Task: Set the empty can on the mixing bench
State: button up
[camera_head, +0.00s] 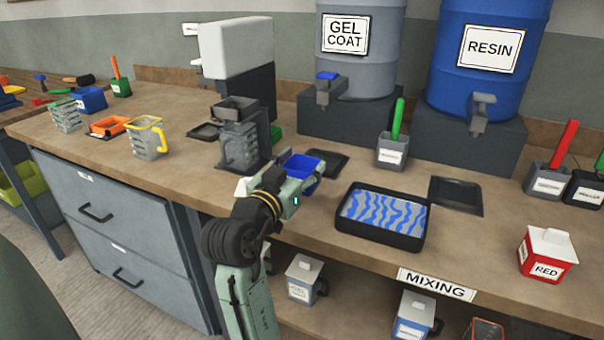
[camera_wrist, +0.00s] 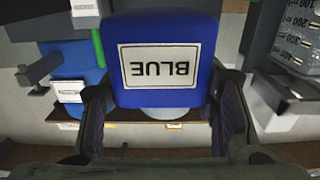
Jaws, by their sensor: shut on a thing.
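My gripper (camera_head: 285,184) is shut on a blue can (camera_head: 302,165) above the mixing bench (camera_head: 310,235), which has a MIXING sign (camera_head: 437,284) on its front edge. The can's top looks open in the head view, but I cannot see its bottom inside. In the wrist view the blue can (camera_wrist: 196,93) sits between the two fingers of my gripper (camera_wrist: 160,112), with its BLUE label upside down in the picture. The can appears to be held off the bench top; its underside is hidden by my gripper and arm.
A black tray (camera_head: 380,243) with blue-and-grey stripes lies right of my gripper. Behind are the gel coat (camera_head: 355,75) and resin (camera_head: 480,90) drums. Bare bench shows around the tray.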

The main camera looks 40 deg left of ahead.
aim_at(301, 179)
jog(key=shift+w+a, duration=0.15)
jog(key=shift+w, duration=0.1)
jog(key=shift+f+p, duration=0.4)
jog(key=shift+f, duration=1.35)
jog(key=shift+f, duration=0.2)
jog(key=o, duration=1.3)
